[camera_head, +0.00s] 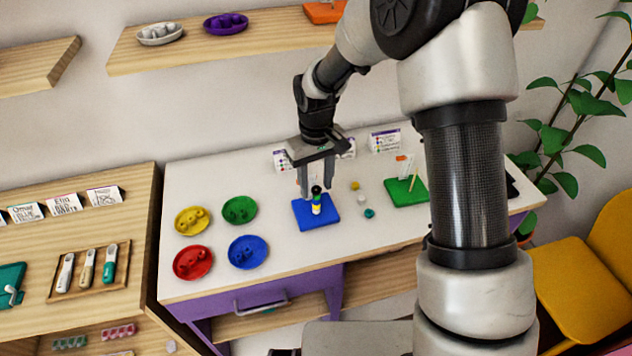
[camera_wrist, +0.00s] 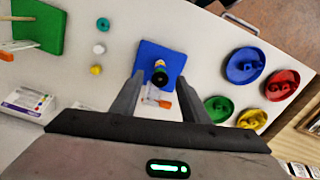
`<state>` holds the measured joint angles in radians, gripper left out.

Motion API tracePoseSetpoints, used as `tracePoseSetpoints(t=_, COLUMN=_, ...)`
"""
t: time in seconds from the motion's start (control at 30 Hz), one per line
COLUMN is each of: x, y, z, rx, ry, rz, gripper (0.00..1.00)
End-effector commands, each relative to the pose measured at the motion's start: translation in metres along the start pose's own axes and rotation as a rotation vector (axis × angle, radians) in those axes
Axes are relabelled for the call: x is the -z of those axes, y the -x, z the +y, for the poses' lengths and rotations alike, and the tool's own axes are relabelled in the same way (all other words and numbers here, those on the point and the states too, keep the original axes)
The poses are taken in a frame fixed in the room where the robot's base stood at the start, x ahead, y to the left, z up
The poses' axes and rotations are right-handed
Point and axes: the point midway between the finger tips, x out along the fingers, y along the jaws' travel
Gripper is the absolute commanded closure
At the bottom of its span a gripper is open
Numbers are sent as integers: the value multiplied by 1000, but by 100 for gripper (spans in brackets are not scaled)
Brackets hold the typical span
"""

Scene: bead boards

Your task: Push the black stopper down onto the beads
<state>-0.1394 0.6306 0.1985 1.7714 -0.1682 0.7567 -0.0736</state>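The blue board (camera_head: 330,217) lies on the white table, with a short stack of beads (camera_head: 317,208) standing upright on it. The black stopper (camera_head: 316,190) is at the top of the stack. In the wrist view the stopper (camera_wrist: 159,77) is seen nearly end-on over the blue board (camera_wrist: 174,53). My gripper (camera_head: 313,188) points down over the board. Its two fingers are apart, one on each side of the stack, with nothing seen held between them. Whether a finger touches the stopper, and any gap under it, I cannot tell.
An orange-and-clear piece (camera_wrist: 157,97) is close to the stack. Loose yellow (camera_head: 355,185), white (camera_head: 362,200) and teal (camera_head: 369,213) beads lie to the right, before a green board (camera_head: 404,195) with a stick. Several coloured dishes stand left, including a blue one (camera_head: 249,252).

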Motion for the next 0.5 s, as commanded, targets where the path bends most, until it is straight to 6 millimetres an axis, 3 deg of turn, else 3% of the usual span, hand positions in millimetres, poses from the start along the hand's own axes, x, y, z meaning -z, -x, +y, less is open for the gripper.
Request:
tracePoseSetpoints(t=0.27, x=1, y=12, z=0, rx=-1, ry=0, rz=4, gripper=59)
tracePoseSetpoints(t=0.5, x=1, y=62, z=0, rx=-1, ry=-1, rz=7, gripper=59)
